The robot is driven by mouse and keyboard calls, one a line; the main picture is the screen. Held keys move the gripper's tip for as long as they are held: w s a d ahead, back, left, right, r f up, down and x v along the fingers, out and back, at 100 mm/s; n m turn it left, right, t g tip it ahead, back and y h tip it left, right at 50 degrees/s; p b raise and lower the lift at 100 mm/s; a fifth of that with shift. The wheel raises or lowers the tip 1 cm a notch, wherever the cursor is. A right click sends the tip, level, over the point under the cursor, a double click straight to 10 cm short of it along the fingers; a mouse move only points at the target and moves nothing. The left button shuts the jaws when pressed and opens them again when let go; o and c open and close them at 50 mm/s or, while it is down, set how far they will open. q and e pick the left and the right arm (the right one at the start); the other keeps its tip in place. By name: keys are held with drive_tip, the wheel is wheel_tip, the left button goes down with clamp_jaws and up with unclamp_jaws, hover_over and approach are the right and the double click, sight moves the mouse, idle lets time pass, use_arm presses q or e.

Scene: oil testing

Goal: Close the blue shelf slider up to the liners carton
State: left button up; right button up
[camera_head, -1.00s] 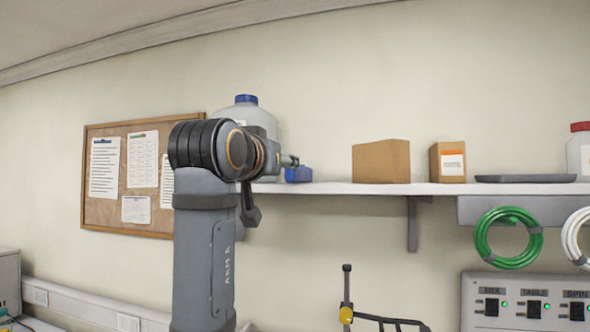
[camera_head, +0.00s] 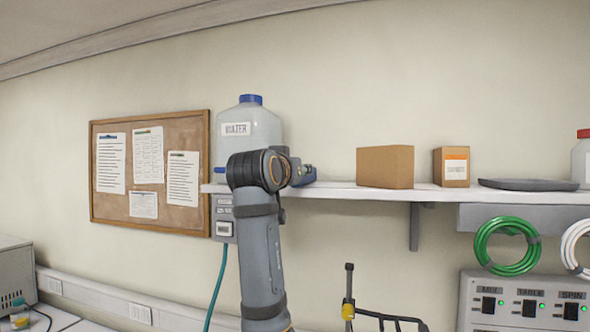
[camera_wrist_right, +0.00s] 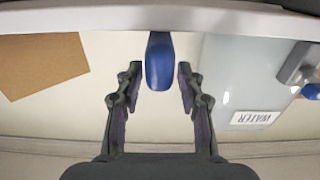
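The blue slider (camera_wrist_right: 160,62) hangs into the wrist view from the shelf edge, between the two fingers of my right gripper (camera_wrist_right: 159,78). The fingers are apart with gaps on both sides of it. In the head view a bit of the blue slider (camera_head: 309,172) shows on the shelf beyond my right arm, which hides most of my right gripper. A plain brown carton (camera_head: 385,167) stands to its right, apart from it; the carton (camera_wrist_right: 42,62) also shows in the wrist view. Whether this is the liners carton, I cannot read. My left gripper is out of view.
The white shelf (camera_head: 335,190) runs along the wall. A water jug (camera_head: 247,129) stands left of the slider. A smaller labelled carton (camera_head: 451,166) and a grey tray (camera_head: 528,184) are farther right. Green hose (camera_head: 480,246) hangs below. The stretch between slider and brown carton is clear.

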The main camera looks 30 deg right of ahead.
drive_tip(key=shift+d, duration=0.15)
drive_tip(key=shift+c, duration=1.2)
clamp_jaws()
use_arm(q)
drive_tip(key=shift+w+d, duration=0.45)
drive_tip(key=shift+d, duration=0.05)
use_arm(e)
drive_tip(key=s+d+b, duration=0.5)
drive_tip(key=s+d, duration=0.2)
drive_tip(key=s, duration=0.1)
drive_tip(key=shift+s, duration=0.15)
drive_tip(key=shift+o, duration=1.3)
unclamp_jaws()
drive_tip(key=o, duration=0.3)
drive_tip(key=shift+s, duration=0.2)
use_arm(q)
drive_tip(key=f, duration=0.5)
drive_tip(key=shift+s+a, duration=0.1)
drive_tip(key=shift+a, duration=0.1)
